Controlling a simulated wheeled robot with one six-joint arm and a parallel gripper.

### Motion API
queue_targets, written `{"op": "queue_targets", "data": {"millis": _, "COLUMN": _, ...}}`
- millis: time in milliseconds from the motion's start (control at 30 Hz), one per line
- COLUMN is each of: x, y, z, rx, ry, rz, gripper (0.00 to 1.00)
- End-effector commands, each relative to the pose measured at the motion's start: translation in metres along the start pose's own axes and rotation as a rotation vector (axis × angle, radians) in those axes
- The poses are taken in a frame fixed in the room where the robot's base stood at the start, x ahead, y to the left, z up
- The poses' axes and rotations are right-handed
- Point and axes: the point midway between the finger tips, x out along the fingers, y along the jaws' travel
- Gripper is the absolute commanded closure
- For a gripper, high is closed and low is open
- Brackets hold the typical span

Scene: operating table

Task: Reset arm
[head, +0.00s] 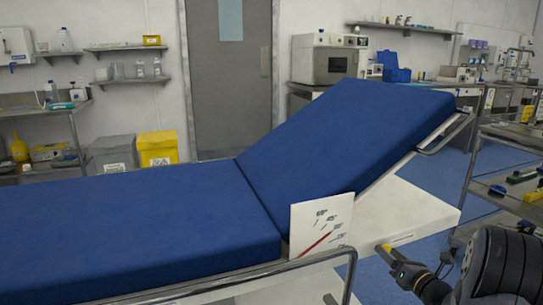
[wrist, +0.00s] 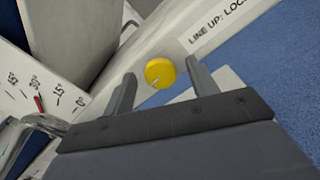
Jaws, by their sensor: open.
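My gripper (head: 392,254) is at the lower right of the head view, at the side of the operating table (head: 120,225). In the wrist view my gripper (wrist: 160,70) is open and empty, its two fingers apart. A round yellow knob (wrist: 159,73) shows in the gap between the fingertips, clear of both fingers in the picture; its depth is hard to tell. The knob also shows in the head view (head: 386,247), at my gripper's tip. The blue backrest (head: 340,145) is tilted up. A white angle plate (head: 308,222) carries degree marks and a red pointer.
A metal side rail (head: 240,274) runs along the table's near edge. The white panel (head: 415,205) under the backrest bears a label, in the wrist view reading "LINE UP: LOC…" (wrist: 222,28). A metal cart (head: 500,205) stands at the right. Blue floor (wrist: 275,85) is open beside the panel.

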Motion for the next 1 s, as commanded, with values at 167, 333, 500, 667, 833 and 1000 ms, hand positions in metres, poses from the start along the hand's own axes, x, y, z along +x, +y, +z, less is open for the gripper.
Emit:
{"op": "queue_targets", "data": {"millis": 167, "x": 0.000, "y": 0.001, "z": 0.003, "rx": 0.158, "ry": 0.000, "rz": 0.000, "gripper": 0.45}}
{"op": "queue_targets", "data": {"millis": 333, "x": -0.009, "y": -0.001, "z": 0.001, "rx": 0.229, "ry": -0.001, "rz": -0.003, "gripper": 0.45}}
{"op": "queue_targets", "data": {"millis": 500, "x": -0.018, "y": -0.001, "z": 0.000, "rx": 0.225, "ry": 0.000, "rz": 0.000, "gripper": 0.45}}
{"op": "queue_targets", "data": {"millis": 667, "x": -0.019, "y": -0.001, "z": 0.000, "rx": 0.224, "ry": 0.000, "rz": 0.000, "gripper": 0.45}}
{"op": "queue_targets", "data": {"millis": 833, "x": -0.019, "y": -0.001, "z": 0.000, "rx": 0.223, "ry": 0.000, "rz": 0.001, "gripper": 0.45}}
{"op": "queue_targets", "data": {"millis": 1000, "x": -0.018, "y": 0.003, "z": 0.002, "rx": 0.209, "ry": 0.007, "rz": 0.005, "gripper": 0.45}}
